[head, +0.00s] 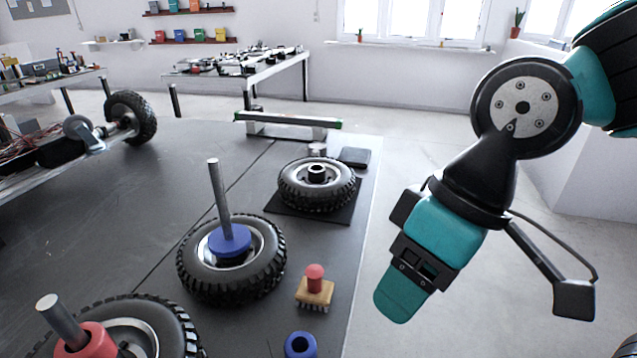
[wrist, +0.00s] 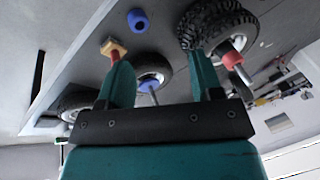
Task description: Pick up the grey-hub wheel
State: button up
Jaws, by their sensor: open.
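The wheel with the plain grey rim and dark centre (head: 317,188) lies flat on a black square mat (head: 285,211) towards the far right of the dark table. In the wrist view this wheel (wrist: 73,103) is at the left, partly hidden by a finger. My gripper (head: 402,298) hangs beyond the table's right edge, to the right of and nearer than this wheel, pointing down and apart from everything. In the wrist view its two teal fingers (wrist: 160,78) are spread with nothing held between them.
A blue-hub wheel (head: 258,272) with an upright rod lies nearer; a red-hub wheel (head: 150,314) with a rod is at the front left. A red-handled brush (head: 315,290) and blue ring (head: 300,345) are near the right edge.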

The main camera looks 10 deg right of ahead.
aim_at(317, 180)
jog(key=z, duration=1.05)
jog(key=i, duration=1.85)
jog(key=u, duration=3)
